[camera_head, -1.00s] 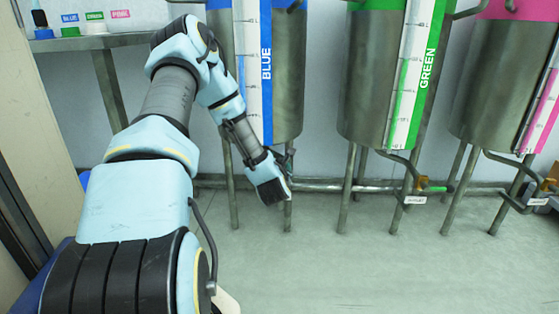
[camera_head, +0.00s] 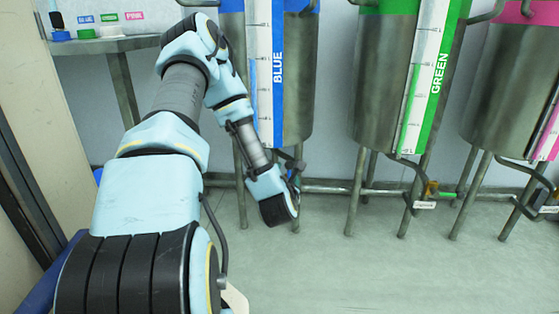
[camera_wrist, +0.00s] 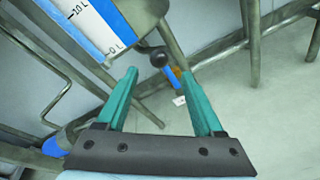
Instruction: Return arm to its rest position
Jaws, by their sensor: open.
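My arm reaches forward and up in the head view, then bends down at its far end in front of the blue drum (camera_head: 300,90). My gripper's fingers are hidden behind my wrist in that view. In the wrist view my gripper (camera_wrist: 162,98) shows two teal fingers spread apart with nothing between them. Beyond the fingertips are a black ball-ended handle (camera_wrist: 158,57) and an orange part with a blue piece below the blue drum. A small white tag (camera_wrist: 179,100) hangs near them. The fingers appear apart from the handle.
The green drum (camera_head: 381,90) and the pink drum (camera_head: 505,90) stand to the right on metal legs, with outlet pipes and tags below. A shelf (camera_head: 105,45) with small coloured caps is at the upper left. The floor (camera_head: 350,275) in front is clear.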

